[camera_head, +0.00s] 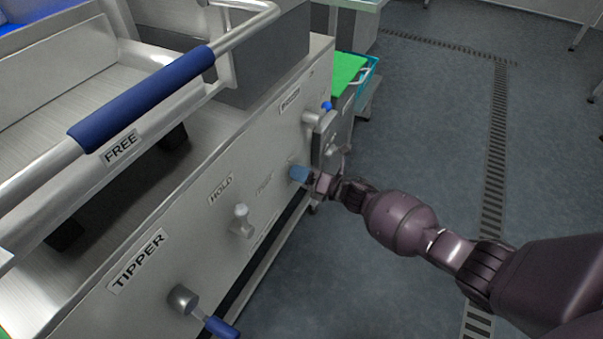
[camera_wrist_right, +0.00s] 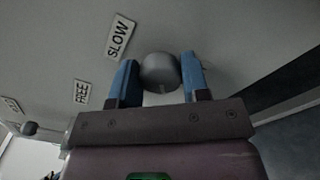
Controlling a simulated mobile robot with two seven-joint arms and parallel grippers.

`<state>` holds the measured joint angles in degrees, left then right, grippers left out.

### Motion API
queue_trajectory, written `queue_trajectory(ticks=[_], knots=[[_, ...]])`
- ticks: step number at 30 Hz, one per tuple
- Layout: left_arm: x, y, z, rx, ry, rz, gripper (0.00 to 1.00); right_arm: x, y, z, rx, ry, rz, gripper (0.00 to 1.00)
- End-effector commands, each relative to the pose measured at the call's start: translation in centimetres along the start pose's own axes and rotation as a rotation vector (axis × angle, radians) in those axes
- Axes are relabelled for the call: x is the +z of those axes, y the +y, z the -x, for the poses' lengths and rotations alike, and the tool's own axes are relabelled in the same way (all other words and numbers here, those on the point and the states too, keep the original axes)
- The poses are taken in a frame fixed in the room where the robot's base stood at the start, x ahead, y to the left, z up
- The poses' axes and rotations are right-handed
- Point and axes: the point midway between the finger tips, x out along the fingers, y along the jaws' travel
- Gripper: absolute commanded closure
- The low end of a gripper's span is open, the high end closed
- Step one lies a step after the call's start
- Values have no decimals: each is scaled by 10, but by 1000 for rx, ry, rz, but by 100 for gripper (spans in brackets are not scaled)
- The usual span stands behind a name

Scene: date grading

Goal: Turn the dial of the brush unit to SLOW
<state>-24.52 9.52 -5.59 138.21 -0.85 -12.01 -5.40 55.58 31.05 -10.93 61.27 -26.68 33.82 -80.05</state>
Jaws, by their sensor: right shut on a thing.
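The dial (camera_wrist_right: 160,72) is a round grey knob on the grey metal panel, between my right gripper's two blue fingers in the right wrist view. A SLOW label (camera_wrist_right: 119,37) is on the panel beside the dial, up and to the left. My right gripper (camera_wrist_right: 160,80) is shut on the dial. In the head view my right gripper (camera_head: 300,174) is at the panel's side face and hides the dial. My left gripper is not in view.
Along the panel (camera_head: 190,240) are a HOLD label (camera_head: 220,188) above a metal knob (camera_head: 241,220), and a TIPPER label (camera_head: 138,262) above a blue-handled lever (camera_head: 205,312). A blue-gripped rail (camera_head: 145,97) is above. A green surface (camera_head: 345,70) stands beyond.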

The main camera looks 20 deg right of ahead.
Motion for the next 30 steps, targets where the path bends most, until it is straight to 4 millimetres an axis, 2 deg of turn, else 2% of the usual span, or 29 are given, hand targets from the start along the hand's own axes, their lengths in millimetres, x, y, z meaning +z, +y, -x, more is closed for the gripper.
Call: queue_trajectory(ticks=[30], knots=[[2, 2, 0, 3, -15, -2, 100, -2, -3, 0, -1, 1, -965, 81]])
